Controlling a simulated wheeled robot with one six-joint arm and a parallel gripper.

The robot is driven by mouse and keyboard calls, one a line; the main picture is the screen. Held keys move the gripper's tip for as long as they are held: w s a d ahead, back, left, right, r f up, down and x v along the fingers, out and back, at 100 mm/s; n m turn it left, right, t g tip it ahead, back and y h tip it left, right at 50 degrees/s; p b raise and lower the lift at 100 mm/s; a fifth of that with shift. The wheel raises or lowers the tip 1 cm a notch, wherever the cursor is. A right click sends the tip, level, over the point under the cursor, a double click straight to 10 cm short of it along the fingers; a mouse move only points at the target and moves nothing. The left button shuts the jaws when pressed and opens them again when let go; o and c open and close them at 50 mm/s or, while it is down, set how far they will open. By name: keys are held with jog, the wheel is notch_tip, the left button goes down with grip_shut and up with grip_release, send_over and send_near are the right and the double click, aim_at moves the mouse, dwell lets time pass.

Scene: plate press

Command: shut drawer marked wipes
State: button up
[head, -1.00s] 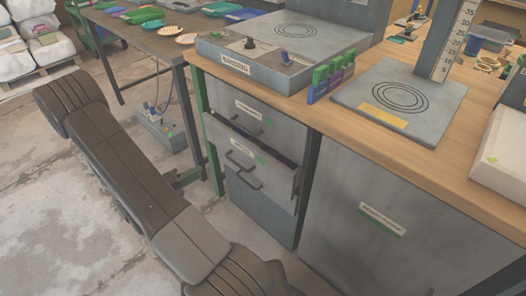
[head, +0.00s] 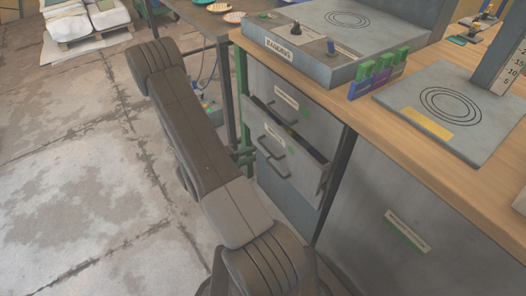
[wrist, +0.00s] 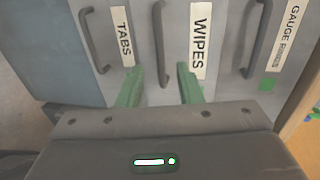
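The wipes drawer (head: 301,161) is the middle drawer in the grey cabinet. It stands partly open, and a dark gap shows behind its top edge in the head view. In the wrist view its WIPES label (wrist: 199,42) faces me, with its dark bar handle (wrist: 160,45) to the left of the label. My gripper (wrist: 159,72) is open, its two green fingers pointing at the drawer front on either side of the handle. I see nothing held between them. I cannot tell whether the fingers touch the front.
A closed drawer (head: 292,90) sits above, marked GAUGE in the wrist view. The TABS drawer front (wrist: 108,65) is on the other side. The wooden worktop (head: 400,115) overhangs the cabinet. A side table with a metal leg (head: 226,95) stands left.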

jog(key=x, duration=0.6)
jog(key=shift+b, duration=0.35)
jog(key=shift+d, duration=0.15)
grip_shut()
